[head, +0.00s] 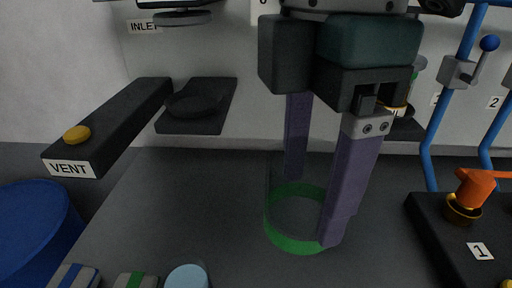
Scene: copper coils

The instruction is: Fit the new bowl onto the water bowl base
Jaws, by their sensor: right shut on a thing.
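My right gripper (322,208) comes down from the top centre with two long purple fingers. They are shut on a green ring-shaped thing (290,243), one finger at its far left side and one at its right. The ring seems to be the band of the new bowl; any clear wall is hard to make out. I cannot tell whether it touches the grey bench. A round dark disc on a black shelf (222,91) stands at the left, below a round grey part (183,18) by the INLET label. I cannot tell which of these is the water bowl base. My left gripper is out of view.
A black VENT block (122,115) with a yellow button juts out at left. A blue round container (35,235) is below it. Blue pipes (446,118) and a black block with an orange-handled valve (475,187) stand at right. The bench (185,200) is clear left of the ring.

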